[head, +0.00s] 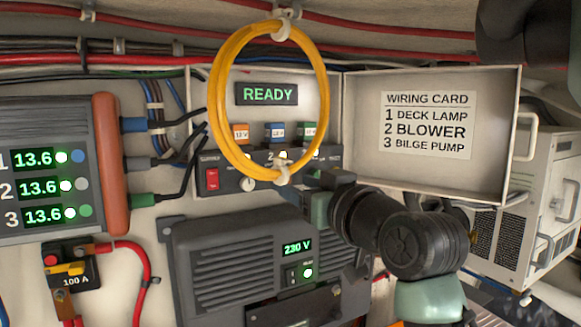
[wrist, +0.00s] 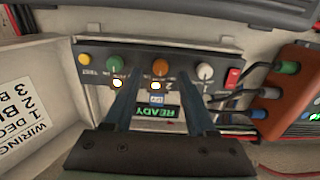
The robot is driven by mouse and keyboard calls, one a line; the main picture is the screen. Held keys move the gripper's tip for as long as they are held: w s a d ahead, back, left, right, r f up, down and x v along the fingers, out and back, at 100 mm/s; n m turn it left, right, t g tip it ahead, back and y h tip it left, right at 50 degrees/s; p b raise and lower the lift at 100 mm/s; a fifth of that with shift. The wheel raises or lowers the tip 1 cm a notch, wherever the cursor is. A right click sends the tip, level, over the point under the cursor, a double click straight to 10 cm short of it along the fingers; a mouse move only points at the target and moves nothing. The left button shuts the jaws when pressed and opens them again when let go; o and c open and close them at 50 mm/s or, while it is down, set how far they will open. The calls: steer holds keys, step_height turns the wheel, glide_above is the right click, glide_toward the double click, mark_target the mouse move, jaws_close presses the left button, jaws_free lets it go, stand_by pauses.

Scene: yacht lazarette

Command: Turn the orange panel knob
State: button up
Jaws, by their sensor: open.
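The orange panel knob (wrist: 160,66) sits in the middle of the dark panel (wrist: 122,58) in the wrist view, between a green knob (wrist: 118,65) and a white knob (wrist: 205,71). My gripper (wrist: 161,82) is open and empty. Its two fingers point at the panel, one to each side of the orange knob in the picture; I cannot tell how far apart they are in depth. A white light glows by the orange knob. In the head view my gripper (head: 318,204) is at the panel's right part, and the yellow cable coil and gripper hide the orange knob.
The yellow cable coil (head: 218,95) hangs in front of the panel. The panel also has a red switch (head: 212,179) and a yellow button (wrist: 84,59). A READY display (head: 267,94) is above. The open cover (head: 360,130) carries a wiring card (head: 428,125).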

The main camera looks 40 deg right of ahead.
mark_target(283, 179)
steer(key=shift+p+x, duration=0.35)
steer(key=shift+x, duration=0.9)
jaws_close()
